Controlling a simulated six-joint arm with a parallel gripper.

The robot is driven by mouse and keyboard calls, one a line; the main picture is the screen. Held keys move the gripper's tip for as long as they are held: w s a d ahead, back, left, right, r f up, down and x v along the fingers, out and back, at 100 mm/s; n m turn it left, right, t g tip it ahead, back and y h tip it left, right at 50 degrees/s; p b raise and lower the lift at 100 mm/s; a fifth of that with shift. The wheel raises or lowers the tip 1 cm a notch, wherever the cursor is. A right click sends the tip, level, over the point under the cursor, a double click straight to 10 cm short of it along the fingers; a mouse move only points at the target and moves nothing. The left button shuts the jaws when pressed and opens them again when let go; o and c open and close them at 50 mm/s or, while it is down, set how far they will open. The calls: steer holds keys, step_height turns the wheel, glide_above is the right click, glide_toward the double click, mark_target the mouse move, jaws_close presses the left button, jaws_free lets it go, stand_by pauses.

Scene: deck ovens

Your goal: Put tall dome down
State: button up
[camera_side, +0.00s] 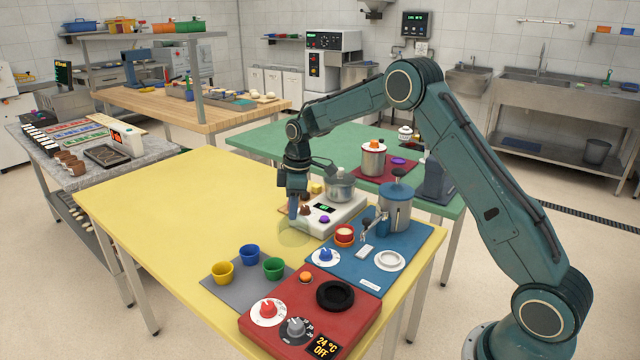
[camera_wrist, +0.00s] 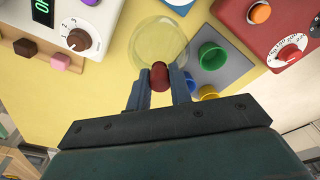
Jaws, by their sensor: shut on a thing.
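A clear, faintly yellow dome (camera_side: 296,236) with a dark red knob (camera_wrist: 159,76) is at my gripper (camera_side: 294,214). In the wrist view the dome (camera_wrist: 158,38) lies just beyond the fingertips, and my gripper (camera_wrist: 160,86) is shut on its knob. The side view shows the dome low over the yellow table, left of the white device. I cannot tell whether its rim touches the table. The fingertips are small and partly merged with the knob in the side view.
The white device (camera_side: 336,214) with a green display is close to the dome's right. A grey mat (camera_side: 232,290) with blue, yellow and green cups lies in front. The red control box (camera_side: 350,318) and blue mat (camera_side: 395,262) stand right. The yellow table (camera_side: 180,215) is clear leftward.

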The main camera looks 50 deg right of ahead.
mark_target(299, 216)
steer(key=shift+f, duration=2.1)
steer(key=shift+f, duration=0.15)
steer(key=o, duration=0.9)
steer(key=r, duration=0.7)
steer(key=s+d+r, duration=0.1)
steer(key=r, duration=0.3)
steer(key=shift+r, duration=0.65)
